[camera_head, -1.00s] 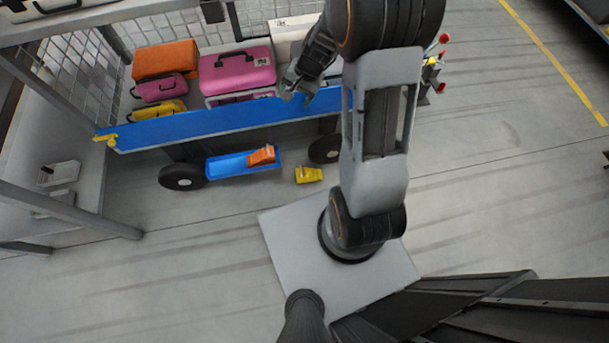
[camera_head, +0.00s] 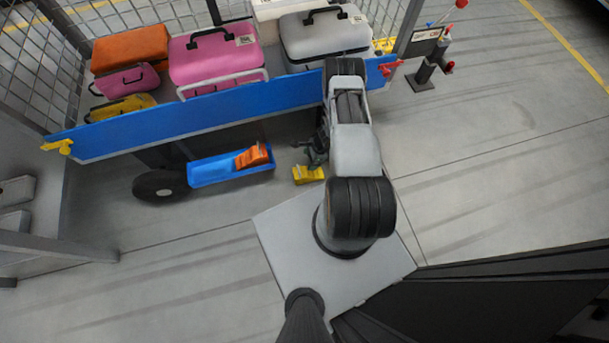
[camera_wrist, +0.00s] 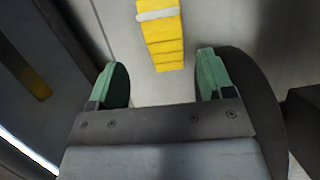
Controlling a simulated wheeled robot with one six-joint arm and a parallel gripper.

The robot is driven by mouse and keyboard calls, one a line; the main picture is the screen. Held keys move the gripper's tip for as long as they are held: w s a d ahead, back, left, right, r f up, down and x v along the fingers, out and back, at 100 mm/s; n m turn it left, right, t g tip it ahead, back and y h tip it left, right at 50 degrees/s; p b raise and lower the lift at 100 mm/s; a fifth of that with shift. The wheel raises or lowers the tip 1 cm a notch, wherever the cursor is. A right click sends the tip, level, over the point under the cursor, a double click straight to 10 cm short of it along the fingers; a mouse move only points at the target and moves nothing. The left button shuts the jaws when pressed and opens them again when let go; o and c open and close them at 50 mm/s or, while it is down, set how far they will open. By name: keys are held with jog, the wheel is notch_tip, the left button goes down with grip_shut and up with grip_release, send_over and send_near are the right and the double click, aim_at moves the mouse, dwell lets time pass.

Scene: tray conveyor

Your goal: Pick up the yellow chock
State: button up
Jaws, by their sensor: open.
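The yellow chock (camera_head: 308,175) lies on the grey floor, just right of the blue tray under the cart. In the wrist view the ridged yellow chock (camera_wrist: 162,38) lies at the top, ahead of the jaws and roughly centred between them, with a pale band across it. My gripper (camera_wrist: 160,85) is open, with its two green-lined fingers apart and nothing between them. In the head view my gripper (camera_head: 312,155) is low beside the cart, just above or behind the chock. I cannot tell the exact height gap there.
A blue tray (camera_head: 210,171) holding an orange chock (camera_head: 252,156) sits left of the yellow chock. The cart's blue side panel (camera_head: 200,117) runs above, with suitcases behind it. A black wheel (camera_head: 158,186) stands at left.

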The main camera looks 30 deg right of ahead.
aim_at(305, 171)
notch_tip(305, 171, down, 8)
jog(key=b, duration=0.5)
jog(key=shift+r, duration=0.25)
jog(key=b+x, duration=0.4)
jog(key=x, duration=0.3)
jog(key=shift+a+f, duration=0.1)
jog(key=shift+a, duration=0.1)
jog(key=c, duration=0.9)
